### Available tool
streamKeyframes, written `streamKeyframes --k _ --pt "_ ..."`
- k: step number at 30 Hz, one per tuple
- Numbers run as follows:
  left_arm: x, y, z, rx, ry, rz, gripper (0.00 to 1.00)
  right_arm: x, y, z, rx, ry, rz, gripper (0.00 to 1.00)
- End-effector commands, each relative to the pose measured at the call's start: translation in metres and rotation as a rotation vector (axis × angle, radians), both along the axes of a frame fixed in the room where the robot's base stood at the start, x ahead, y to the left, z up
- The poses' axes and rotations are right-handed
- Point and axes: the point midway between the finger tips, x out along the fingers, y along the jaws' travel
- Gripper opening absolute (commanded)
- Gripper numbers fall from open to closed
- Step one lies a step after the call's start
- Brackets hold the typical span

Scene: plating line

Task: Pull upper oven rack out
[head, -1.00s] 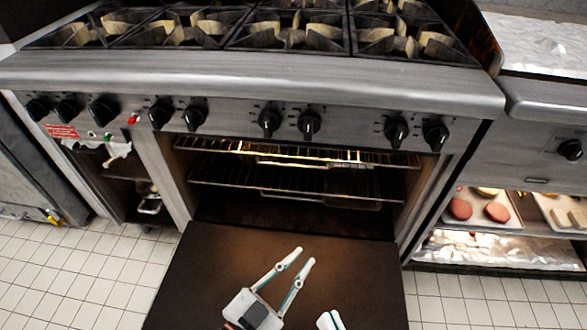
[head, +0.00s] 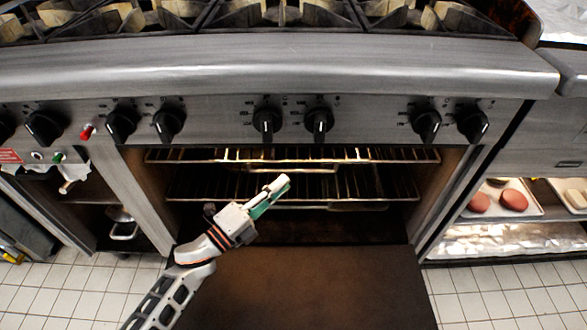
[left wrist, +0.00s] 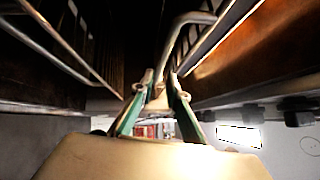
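The upper oven rack (head: 215,156) is a wire rack across the top of the open oven, with a lowered bar at the middle of its front. My left gripper (head: 279,184) is just below and in front of that bar, pointing up and right. In the left wrist view its fingers (left wrist: 161,80) stand a little apart, and a curved metal bar (left wrist: 180,38) shows at and beyond the gap between the tips. I cannot tell if the fingers touch it. My right gripper is out of view.
A lower rack (head: 385,186) sits beneath the upper one. The lowered oven door (head: 320,285) lies in front, under my left arm. Knobs (head: 319,121) stick out above the opening. Trays (head: 503,200) with food stand on a shelf to the right.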

Motion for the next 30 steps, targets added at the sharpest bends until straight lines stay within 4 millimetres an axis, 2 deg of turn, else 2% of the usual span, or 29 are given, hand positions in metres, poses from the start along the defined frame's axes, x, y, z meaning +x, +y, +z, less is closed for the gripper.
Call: streamKeyframes --k 6,12,24,26,30 --pt "0.023 -0.026 0.002 -0.003 0.004 -0.001 0.15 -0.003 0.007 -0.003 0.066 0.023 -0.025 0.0" --pt "0.04 -0.042 0.006 -0.004 0.005 0.0 0.15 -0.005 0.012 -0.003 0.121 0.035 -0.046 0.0" --pt "0.046 -0.047 0.01 -0.002 0.002 0.001 0.15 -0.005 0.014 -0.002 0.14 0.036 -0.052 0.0" --pt "0.046 -0.047 0.01 -0.003 0.003 0.0 0.0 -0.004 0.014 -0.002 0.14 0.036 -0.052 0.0" --pt "0.045 -0.047 0.01 -0.003 0.003 0.0 0.0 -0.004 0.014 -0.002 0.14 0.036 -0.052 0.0"
